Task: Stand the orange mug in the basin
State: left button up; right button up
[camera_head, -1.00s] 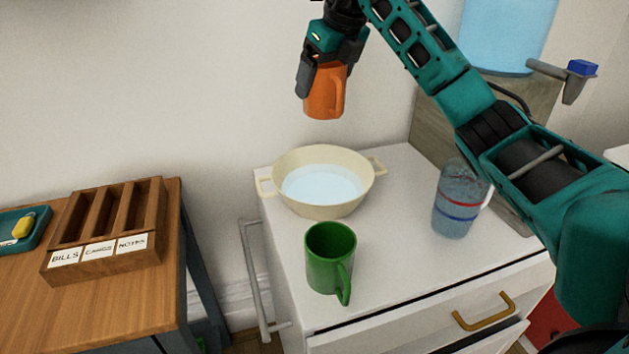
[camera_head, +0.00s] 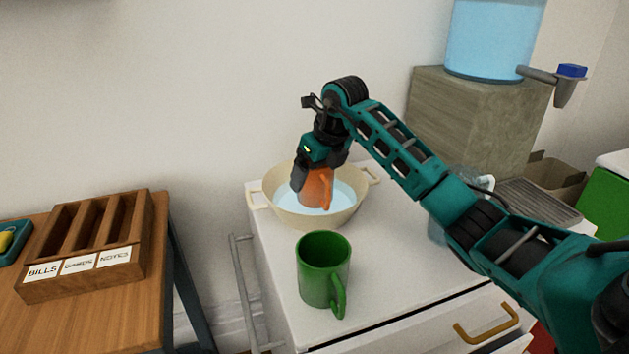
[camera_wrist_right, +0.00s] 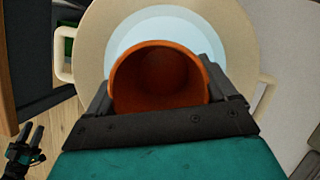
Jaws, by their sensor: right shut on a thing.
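The orange mug (camera_head: 316,187) is in my right gripper (camera_head: 312,176), whose jaws are shut on it. It is upright or nearly so, low inside the cream basin (camera_head: 342,218), over the pale blue bottom or water. I cannot tell whether its base touches the bottom. In the right wrist view the mug's open mouth (camera_wrist_right: 160,80) faces the camera between the fingers, with the basin's rim (camera_wrist_right: 92,45) around it. My left gripper (camera_wrist_right: 28,140) shows small at the lower left of the right wrist view, its fingers apart and empty.
A green mug (camera_head: 323,270) stands on the white cabinet top in front of the basin. A clear tumbler (camera_head: 437,232) is partly behind my right arm. A water dispenser (camera_head: 480,115) stands at right. A wooden letter sorter (camera_head: 90,280) is on the left table.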

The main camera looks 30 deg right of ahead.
jog(key=shift+f, duration=0.7)
jog(key=shift+f, duration=0.1)
jog(key=o, duration=1.1)
jog(key=shift+f, duration=0.1)
jog(key=shift+r, duration=0.2)
jog(key=p+v, duration=0.2)
jog(key=v, duration=1)
